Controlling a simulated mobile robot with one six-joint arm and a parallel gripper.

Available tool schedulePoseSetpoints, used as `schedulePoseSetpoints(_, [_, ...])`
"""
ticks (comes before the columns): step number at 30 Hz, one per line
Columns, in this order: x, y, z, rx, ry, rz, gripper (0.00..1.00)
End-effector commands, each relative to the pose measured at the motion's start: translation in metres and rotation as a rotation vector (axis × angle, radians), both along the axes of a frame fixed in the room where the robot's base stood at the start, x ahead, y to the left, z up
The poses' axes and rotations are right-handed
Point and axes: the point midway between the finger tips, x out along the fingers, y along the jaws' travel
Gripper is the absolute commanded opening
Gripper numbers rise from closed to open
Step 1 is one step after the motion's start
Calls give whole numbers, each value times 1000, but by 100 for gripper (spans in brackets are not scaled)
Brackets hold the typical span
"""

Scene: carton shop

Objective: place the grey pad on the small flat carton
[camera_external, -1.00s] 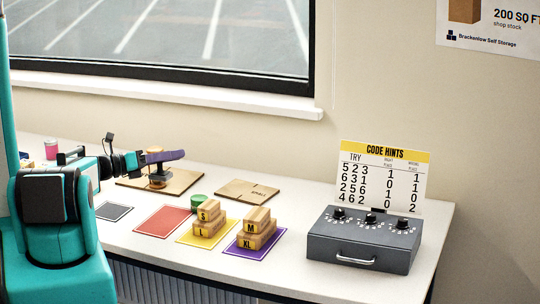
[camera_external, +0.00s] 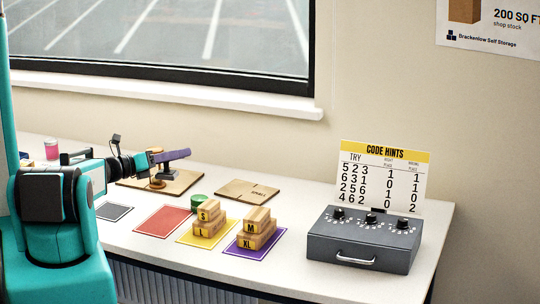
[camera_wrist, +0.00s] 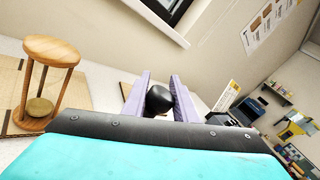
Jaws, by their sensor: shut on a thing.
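My gripper (camera_wrist: 161,94) has two purple fingers shut on a dark grey, rounded thing (camera_wrist: 159,100). Its underside is hidden, and I cannot tell whether it is the grey pad. A flat grey square with a pale border (camera_external: 114,211) lies on the bench at the left. The small flat carton (camera_external: 248,190) lies flat right of the gripper, its top clear.
An hourglass (camera_wrist: 50,75) stands on a larger flat carton (camera_external: 188,180). A green round tin (camera_external: 197,202) is near the small carton's front left. Red (camera_external: 164,221), yellow (camera_external: 187,238) and purple (camera_external: 235,249) mats lie in front, the last two bearing cartons. A grey box with dials (camera_external: 362,245) stands right.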

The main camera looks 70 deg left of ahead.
Motion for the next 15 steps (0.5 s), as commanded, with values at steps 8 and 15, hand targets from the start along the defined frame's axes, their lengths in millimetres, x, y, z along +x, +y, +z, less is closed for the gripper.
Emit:
schedulePoseSetpoints(8, [53, -31, -15, 5, 2, -31, 3])
schedulePoseSetpoints(15, [93, -72, -26, 11, 1, -101, 3])
